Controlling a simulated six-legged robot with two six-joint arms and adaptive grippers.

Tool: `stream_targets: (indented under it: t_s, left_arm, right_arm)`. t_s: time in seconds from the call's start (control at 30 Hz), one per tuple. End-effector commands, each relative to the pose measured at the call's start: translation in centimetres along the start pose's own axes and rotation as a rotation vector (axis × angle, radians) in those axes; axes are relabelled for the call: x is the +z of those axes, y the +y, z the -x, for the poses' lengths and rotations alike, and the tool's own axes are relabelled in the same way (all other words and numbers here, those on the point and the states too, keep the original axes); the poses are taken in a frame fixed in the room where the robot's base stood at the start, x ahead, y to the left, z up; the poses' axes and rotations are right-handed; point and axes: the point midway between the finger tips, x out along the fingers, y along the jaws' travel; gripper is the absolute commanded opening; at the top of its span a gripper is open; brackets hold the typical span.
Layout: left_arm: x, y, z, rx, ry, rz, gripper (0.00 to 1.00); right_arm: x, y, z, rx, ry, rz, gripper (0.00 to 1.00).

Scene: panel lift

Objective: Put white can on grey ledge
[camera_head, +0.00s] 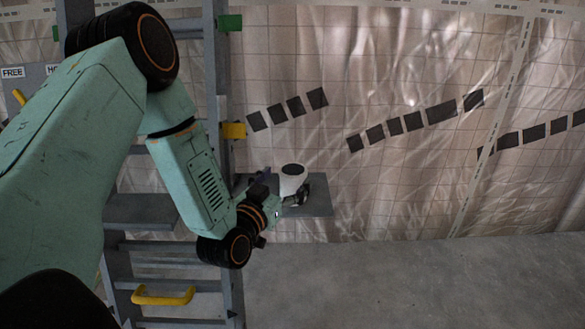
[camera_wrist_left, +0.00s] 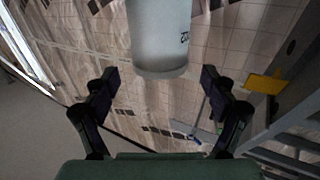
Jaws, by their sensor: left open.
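The white can (camera_head: 293,176), with a dark round top, is upright at the grey ledge (camera_head: 320,203), a flat plate on the right of the frame. Its lower end is partly hidden by a finger, so I cannot tell whether it touches the ledge. My left gripper (camera_head: 281,186) is at the can, its fingers apart. In the left wrist view the can (camera_wrist_left: 158,38) comes in from the top edge, with the open fingers of the left gripper (camera_wrist_left: 159,78) to either side and gaps between. My right gripper is not in view.
A grey frame (camera_head: 224,180) with rungs stands behind my left arm. It carries yellow parts, including a handle (camera_head: 163,296) low down and a yellow block (camera_head: 234,131) above the ledge. A draped, gridded sheet (camera_head: 400,90) hangs behind. The floor at lower right is clear.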

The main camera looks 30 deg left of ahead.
Motion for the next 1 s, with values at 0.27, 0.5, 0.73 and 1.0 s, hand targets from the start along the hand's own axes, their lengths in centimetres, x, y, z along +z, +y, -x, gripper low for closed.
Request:
stream_targets:
  t_s: [0.27,0.5,0.73,1.0]
  left_arm:
    - [-0.1,-0.1,5.4,-0.003,-0.004,0.003,0.84]
    - [-0.1,0.0,7.5,-0.001,-0.001,0.000,0.84]
    - [0.0,0.0,7.6,-0.001,0.001,0.000,0.84]
    - [0.0,0.0,7.6,0.000,0.001,0.000,0.84]
  right_arm:
    - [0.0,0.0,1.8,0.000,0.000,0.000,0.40]
    - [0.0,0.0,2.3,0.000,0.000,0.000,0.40]
    - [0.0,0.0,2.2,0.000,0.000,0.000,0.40]
    - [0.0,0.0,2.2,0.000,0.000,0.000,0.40]
